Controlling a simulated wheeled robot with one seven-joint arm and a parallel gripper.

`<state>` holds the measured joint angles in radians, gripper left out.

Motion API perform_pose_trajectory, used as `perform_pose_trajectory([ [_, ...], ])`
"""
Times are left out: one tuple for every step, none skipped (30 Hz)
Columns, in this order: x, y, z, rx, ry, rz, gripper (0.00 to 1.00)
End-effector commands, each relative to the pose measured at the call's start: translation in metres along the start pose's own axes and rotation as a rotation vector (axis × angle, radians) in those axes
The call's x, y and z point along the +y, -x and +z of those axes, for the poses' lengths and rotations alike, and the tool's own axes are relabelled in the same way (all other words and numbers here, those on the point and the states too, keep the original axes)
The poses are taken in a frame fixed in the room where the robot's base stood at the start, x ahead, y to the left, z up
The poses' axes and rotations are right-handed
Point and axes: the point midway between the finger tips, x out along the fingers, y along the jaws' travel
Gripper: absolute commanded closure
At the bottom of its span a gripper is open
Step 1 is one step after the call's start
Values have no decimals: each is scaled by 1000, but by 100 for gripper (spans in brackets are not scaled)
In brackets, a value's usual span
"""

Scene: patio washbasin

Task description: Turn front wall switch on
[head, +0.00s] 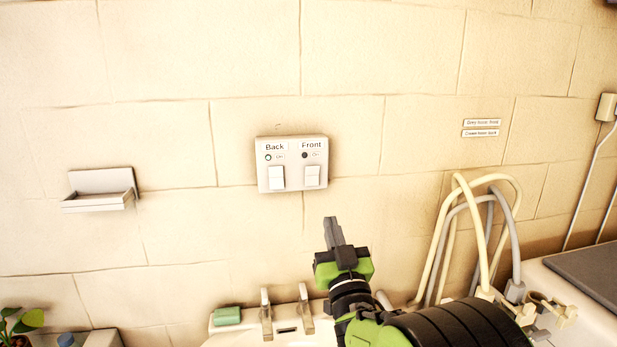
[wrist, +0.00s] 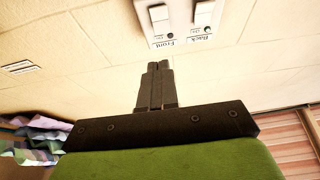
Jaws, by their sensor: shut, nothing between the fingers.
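A white switch plate (head: 292,164) is fixed on the block wall with two rocker switches. The left one is labelled Back (head: 276,178) and its indicator looks green. The right one is labelled Front (head: 312,176) and its indicator is dark. In the wrist view the plate is upside down, with the Front switch (wrist: 160,15) at left and the Back switch (wrist: 203,14) at right. My gripper (head: 329,220) is shut and empty, below and slightly right of the Front switch in the head view. Its fingertips also show in the wrist view (wrist: 158,66), apart from the plate in the picture.
A washbasin with two taps (head: 266,312) and a green soap bar (head: 227,316) is below. A wall soap shelf (head: 100,190) is at left. The wall around the switch plate is clear.

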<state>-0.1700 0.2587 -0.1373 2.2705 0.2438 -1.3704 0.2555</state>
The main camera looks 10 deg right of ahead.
Motion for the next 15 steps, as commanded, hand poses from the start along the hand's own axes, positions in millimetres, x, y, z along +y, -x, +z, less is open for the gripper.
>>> perform_pose_trajectory([
  [0, 0, 0, -1, 0, 0, 100],
  [0, 0, 0, -1, 0, 0, 100],
  [0, -2, 0, -2, 0, 0, 100],
  [0, -4, -1, -2, 0, 0, 100],
  [0, -6, -1, -2, 0, 0, 100],
  [0, -12, -2, -4, 0, 0, 100],
  [0, -17, -3, -3, 1, 0, 100],
  [0, -22, -3, -4, 1, 0, 100],
  [0, -30, -4, -4, 2, -1, 100],
  [0, -37, -5, -4, 2, 0, 100],
  [0, -44, -5, -3, 2, 0, 100],
  [-1, -53, -6, -3, 1, -2, 100],
  [-1, -60, -6, -2, 0, -2, 100],
  [0, -66, -5, -2, 0, -1, 100],
  [-1, -75, -5, -1, 1, -1, 100],
])
